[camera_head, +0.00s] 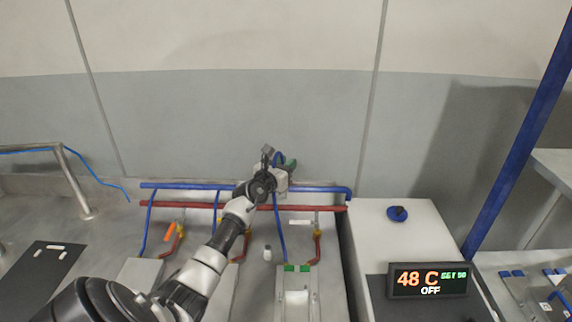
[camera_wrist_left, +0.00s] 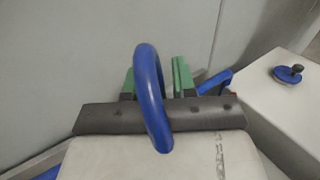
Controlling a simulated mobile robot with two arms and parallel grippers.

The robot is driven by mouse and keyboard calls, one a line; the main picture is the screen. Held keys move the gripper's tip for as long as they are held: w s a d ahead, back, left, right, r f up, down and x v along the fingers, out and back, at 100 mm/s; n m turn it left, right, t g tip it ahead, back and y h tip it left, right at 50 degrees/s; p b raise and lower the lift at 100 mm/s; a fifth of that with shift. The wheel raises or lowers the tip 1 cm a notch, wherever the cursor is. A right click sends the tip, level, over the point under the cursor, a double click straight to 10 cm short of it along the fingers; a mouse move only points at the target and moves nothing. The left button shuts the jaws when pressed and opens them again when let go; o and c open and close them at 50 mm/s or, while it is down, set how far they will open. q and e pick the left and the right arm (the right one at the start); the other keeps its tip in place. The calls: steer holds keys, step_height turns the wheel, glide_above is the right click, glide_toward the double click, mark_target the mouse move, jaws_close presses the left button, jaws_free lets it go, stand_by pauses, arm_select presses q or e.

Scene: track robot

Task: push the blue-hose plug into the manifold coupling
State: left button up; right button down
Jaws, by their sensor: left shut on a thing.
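My left arm reaches from the lower left to the wall, and my left gripper (camera_head: 286,168) is at the blue manifold pipe (camera_head: 318,189). In the left wrist view its green fingers (camera_wrist_left: 158,84) are shut on the blue-hose plug, which is mostly hidden. The blue hose (camera_wrist_left: 151,92) loops up and over between the fingers toward the camera. In the head view the blue hose (camera_head: 279,232) hangs down below the gripper. The manifold coupling is hidden behind the gripper, so I cannot tell whether the plug touches it. My right gripper is not in view.
A red pipe (camera_head: 325,208) runs below the blue one, with several hoses dropping from them. A white cabinet (camera_head: 425,230) at right carries a blue knob (camera_head: 397,213) and a display (camera_head: 429,281) reading 48 C and OFF. A metal rail (camera_head: 75,182) stands at left.

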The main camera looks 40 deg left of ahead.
arm_select(q)
steer(key=shift+f, duration=0.25)
steer(key=o, duration=1)
steer(key=shift+o, duration=0.2)
steer(key=s+d, duration=0.1)
steer(key=s, duration=0.9)
steer(key=shift+s+d, duration=0.35)
steer(key=shift+s, duration=0.05)
